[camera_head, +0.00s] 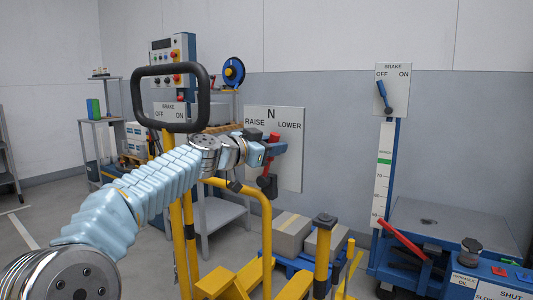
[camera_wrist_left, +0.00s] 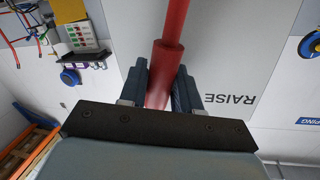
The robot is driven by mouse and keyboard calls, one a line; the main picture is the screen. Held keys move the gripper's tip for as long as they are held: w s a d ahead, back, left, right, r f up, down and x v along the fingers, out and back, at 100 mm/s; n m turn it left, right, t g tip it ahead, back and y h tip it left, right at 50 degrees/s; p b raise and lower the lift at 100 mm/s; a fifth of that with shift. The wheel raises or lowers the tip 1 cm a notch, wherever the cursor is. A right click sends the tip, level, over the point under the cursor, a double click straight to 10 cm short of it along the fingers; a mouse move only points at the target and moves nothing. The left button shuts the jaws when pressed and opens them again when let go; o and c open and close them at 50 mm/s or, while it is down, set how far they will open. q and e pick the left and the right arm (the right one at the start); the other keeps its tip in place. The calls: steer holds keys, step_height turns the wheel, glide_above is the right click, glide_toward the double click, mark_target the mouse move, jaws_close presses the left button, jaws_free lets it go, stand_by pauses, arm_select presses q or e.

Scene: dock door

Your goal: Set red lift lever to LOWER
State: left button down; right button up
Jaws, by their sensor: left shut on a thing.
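The red lift lever (camera_head: 265,181) is on a pale panel (camera_head: 290,170) marked RAISE at left, N at the top and LOWER at right. My left gripper (camera_head: 274,146) is shut on the lever's upper part and partly hides it. The lever stands nearly upright, with its visible top a little right of its lower end. In the left wrist view the red lever (camera_wrist_left: 168,60) runs between the two dark fingers of my left gripper (camera_wrist_left: 158,84), beside the word RAISE. My right gripper is not in view.
A black-rimmed handle frame (camera_head: 206,97) and yellow rails (camera_head: 264,215) stand close to my left arm. Boxes (camera_head: 291,232) sit below the panel. A blue brake lever (camera_head: 382,96) and a blue lift table (camera_head: 440,225) are at right. Shelving (camera_head: 100,125) stands at left.

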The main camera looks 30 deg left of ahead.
arm_select(q)
steer(key=shift+s+d+f+m+b, duration=0.1)
steer(key=shift+d+f+m+b, duration=0.15)
steer(key=shift+d+m+b, duration=0.25)
steer(key=shift+d+f+m+b, duration=0.25)
steer(key=shift+d+m+b, duration=0.1)
steer(key=shift+d+m, duration=0.15)
steer(key=shift+d+f+m+g+y+b, duration=0.35)
steer(key=shift+d+m+b, duration=0.25)
steer(key=shift+m, duration=0.1)
steer(key=c, duration=0.9)
jaws_free()
steer(key=shift+c, duration=0.2)
steer(key=b+v, duration=0.3)
steer(key=v, duration=1)
steer(key=shift+s, duration=0.45)
steer(key=shift+a, duration=0.1)
